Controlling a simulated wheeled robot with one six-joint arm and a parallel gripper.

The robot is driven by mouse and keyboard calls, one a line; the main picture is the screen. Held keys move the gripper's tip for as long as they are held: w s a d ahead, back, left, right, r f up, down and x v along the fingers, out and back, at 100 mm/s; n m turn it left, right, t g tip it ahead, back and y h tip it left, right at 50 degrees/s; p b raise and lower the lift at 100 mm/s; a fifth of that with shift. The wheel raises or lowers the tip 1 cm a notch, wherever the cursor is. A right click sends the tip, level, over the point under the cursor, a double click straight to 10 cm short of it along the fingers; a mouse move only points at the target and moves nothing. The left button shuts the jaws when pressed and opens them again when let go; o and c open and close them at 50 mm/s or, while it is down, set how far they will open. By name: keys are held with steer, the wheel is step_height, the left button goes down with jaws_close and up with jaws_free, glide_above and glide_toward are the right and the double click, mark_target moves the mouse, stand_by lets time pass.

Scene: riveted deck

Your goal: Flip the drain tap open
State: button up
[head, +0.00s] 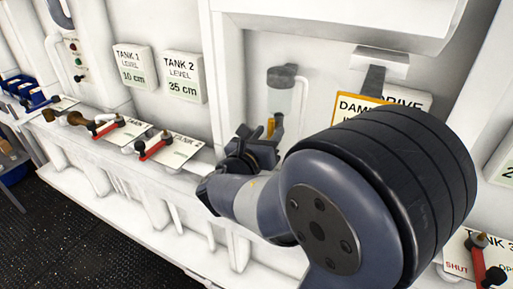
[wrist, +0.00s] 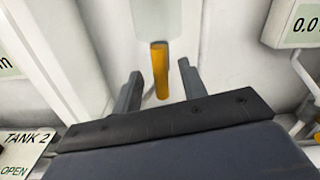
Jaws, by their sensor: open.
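A yellow-orange lever (wrist: 160,70), apparently the drain tap's handle, hangs roughly upright below a pale, translucent cylinder (wrist: 157,18) in the wrist view. My gripper (wrist: 160,67) is open, with one finger on each side of the lever in the picture. A gap shows on both sides; I cannot tell how far ahead of the fingertips the lever is. In the head view my gripper (head: 260,129) is in front of the white recess, below a grey-capped fitting (head: 283,76).
Red-handled valves stand on the ledge at the left by the TANK 2 plate (head: 182,148), and a TANK 3 valve (head: 482,265) is at the lower right. Level displays (head: 184,77) hang on the wall. My arm hides part of a yellow-edged sign (head: 350,106).

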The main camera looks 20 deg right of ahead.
steer(key=b+v, duration=0.1)
steer(key=v, duration=0.8)
steer(key=shift+s+a+b, duration=0.2)
steer(key=shift+s+b, duration=0.05)
steer(key=shift+b, duration=0.05)
steer(key=shift+w+d, duration=0.1)
steer(key=shift+p+x, duration=1.05)
steer(key=shift+x, duration=4.25)
